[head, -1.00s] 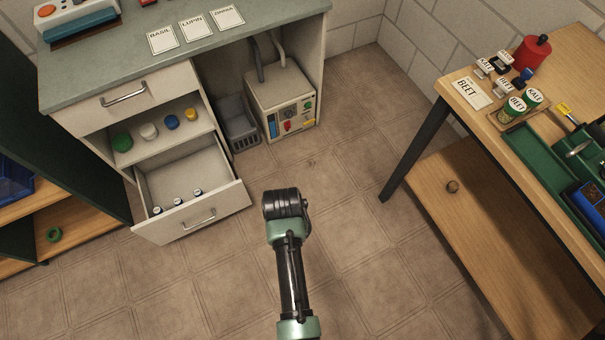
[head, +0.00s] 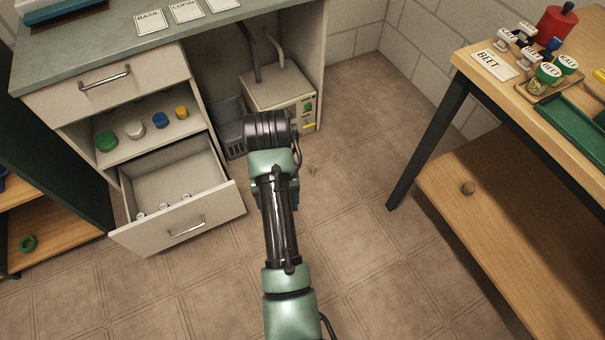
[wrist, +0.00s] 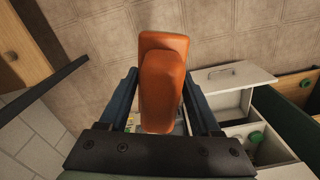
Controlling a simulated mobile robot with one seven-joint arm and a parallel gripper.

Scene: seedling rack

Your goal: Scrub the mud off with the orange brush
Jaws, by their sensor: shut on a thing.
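The orange brush (wrist: 162,60) is between the two dark fingers of my gripper (wrist: 161,82) in the wrist view. My gripper is shut on it, and the brush covers much of what lies behind. In the head view my arm reaches toward the open cabinet and hides the gripper and brush. A cream box with a control panel (head: 278,92) stands inside the cabinet, partly covered by my arm. A small strip of its coloured panel shows beside the brush in the wrist view. I cannot make out mud on any surface.
A drawer (head: 185,229) stands pulled out at the cabinet's left. A grey crate (head: 230,125) sits beside the box. A wooden bench (head: 520,210) with stamps and a green tray (head: 580,127) is at the right. The floor (head: 350,200) between is clear.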

